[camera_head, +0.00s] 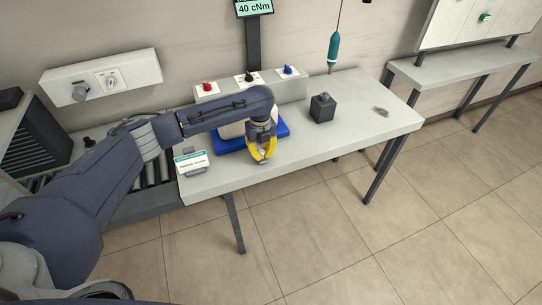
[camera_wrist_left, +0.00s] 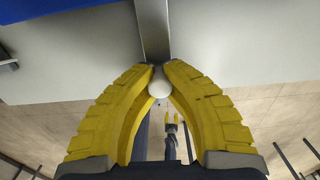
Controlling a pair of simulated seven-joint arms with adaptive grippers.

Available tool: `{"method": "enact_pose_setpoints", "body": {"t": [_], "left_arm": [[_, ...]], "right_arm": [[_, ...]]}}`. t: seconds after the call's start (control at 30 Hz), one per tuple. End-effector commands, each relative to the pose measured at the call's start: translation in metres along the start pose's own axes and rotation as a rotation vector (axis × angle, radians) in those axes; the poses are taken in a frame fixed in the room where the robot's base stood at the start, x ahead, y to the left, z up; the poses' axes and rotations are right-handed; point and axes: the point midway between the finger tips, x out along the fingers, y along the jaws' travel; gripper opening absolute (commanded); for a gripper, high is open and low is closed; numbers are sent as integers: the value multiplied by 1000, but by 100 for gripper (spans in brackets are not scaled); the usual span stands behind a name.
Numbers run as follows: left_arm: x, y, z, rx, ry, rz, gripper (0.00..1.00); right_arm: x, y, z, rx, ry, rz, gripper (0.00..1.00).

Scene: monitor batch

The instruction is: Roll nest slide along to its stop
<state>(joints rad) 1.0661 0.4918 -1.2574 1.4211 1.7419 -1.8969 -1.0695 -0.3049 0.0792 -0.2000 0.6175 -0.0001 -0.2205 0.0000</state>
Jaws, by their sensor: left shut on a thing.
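The nest slide shows as a blue base (camera_head: 281,130) on the workbench, with a pale block (camera_head: 232,130) on it, partly hidden behind my left arm. My left gripper (camera_head: 263,158) is at the bench's front edge, yellow fingers pointing down. In the left wrist view, the left gripper (camera_wrist_left: 159,72) is shut on a white ball knob (camera_wrist_left: 159,86). The knob sits at the end of a grey bar (camera_wrist_left: 152,30) that runs over the bench.
A dark block (camera_head: 322,108) and a small grey piece (camera_head: 380,111) lie on the bench's right part. A teal screwdriver (camera_head: 333,48) hangs above. A label stand (camera_head: 191,161) is at the left front, beside the roller conveyor (camera_head: 150,176). A button box (camera_head: 290,85) stands behind.

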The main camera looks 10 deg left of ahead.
Motion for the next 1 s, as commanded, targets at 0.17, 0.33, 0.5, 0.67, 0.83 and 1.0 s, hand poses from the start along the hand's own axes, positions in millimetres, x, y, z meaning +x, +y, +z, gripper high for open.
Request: {"method": "enact_pose_setpoints", "body": {"t": [0.17,0.33,0.5,0.67,0.83,1.0], "left_arm": [[-2,0,5,-5,-12,-1,0],[-3,0,6,-6,-13,-1,22],[-2,0,4,-4,-10,-1,42],[-2,0,3,-3,-8,-1,44],[-4,-1,3,-3,-8,-2,44],[-20,0,4,-1,-10,-2,44]], "right_arm": [[1,2,-8,0,9,2,45],[1,3,-10,0,12,3,45],[1,2,-10,0,12,3,45],[0,2,-7,0,9,2,45],[0,4,-4,-1,5,4,45],[0,3,-5,0,6,3,45]]}}
